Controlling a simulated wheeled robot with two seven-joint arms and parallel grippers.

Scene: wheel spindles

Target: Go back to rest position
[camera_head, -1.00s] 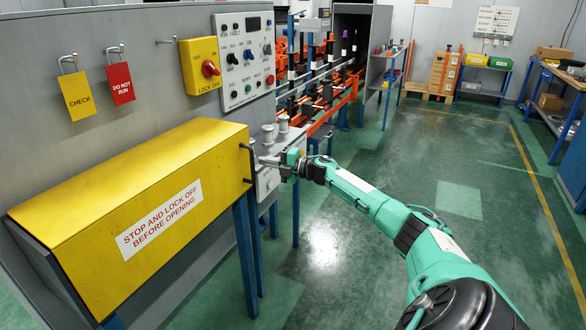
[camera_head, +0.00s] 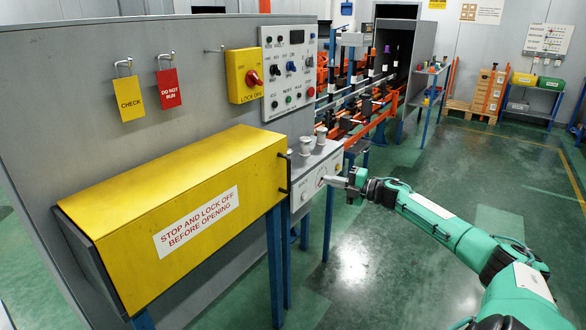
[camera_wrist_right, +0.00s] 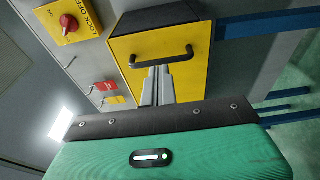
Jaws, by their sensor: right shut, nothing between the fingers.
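My right gripper (camera_head: 327,180) is shut and empty, in front of the grey machine's end panel, to the right of the yellow cover (camera_head: 130,217). The cover is down and bears a "STOP AND LOCK OFF BEFORE OPENING" sign. Its black handle (camera_head: 285,172) is on the right end, apart from my fingers. In the right wrist view the shut fingers (camera_wrist_right: 157,80) point toward the black handle (camera_wrist_right: 161,57) on the yellow end face (camera_wrist_right: 150,40). My left gripper is out of view.
A yellow lock-off switch (camera_head: 243,76), a control panel (camera_head: 290,72), a yellow CHECK tag (camera_head: 128,98) and a red DO NOT RUN tag (camera_head: 168,88) are on the grey wall. Two metal spindles (camera_head: 313,137) stand behind the gripper. Green floor (camera_head: 390,275) is open at right.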

